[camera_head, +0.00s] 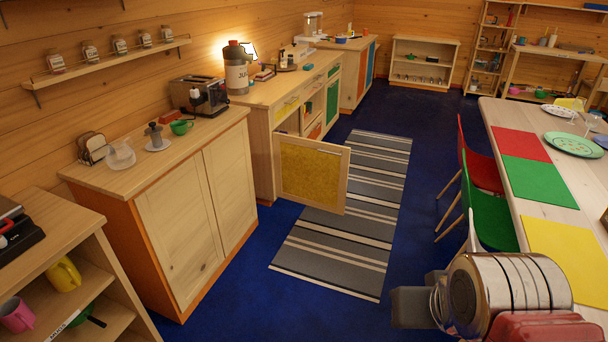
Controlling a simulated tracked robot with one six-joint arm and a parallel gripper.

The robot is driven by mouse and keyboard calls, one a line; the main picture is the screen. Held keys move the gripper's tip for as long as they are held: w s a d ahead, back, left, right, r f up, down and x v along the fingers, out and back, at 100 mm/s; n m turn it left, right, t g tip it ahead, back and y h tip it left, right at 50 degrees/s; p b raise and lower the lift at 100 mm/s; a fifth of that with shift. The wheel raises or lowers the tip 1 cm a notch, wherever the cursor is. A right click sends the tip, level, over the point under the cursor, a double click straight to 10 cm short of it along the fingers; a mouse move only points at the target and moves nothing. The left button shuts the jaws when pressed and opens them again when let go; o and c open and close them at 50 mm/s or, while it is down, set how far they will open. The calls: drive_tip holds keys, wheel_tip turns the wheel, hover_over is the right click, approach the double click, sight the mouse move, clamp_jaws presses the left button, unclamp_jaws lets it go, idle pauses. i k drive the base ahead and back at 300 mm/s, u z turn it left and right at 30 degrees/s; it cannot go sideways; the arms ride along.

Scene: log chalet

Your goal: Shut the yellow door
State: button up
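The yellow door (312,176) has a yellow panel in a pale wood frame. It stands open, swung out from the front of the wooden counter cabinet (262,130) over the blue floor and the edge of the striped rug. Its free edge is on the right, near the middle of the rug. The compartment behind it is mostly hidden by the door. My arm shows at the lower right, and a grey blocky part at its left end seems to be my gripper (411,307). It is well apart from the door, to its lower right. Its fingers cannot be made out.
A grey striped rug (345,254) lies on the blue floor between the cabinets and the long table (515,206). Red and green chairs (484,168) stand along the table. A closed wooden cabinet (187,222) stands left of the door. The floor around the rug is clear.

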sight(313, 173)
drive_tip(key=u, duration=0.05)
drive_tip(key=i, duration=2.95)
drive_tip(key=u, duration=0.1)
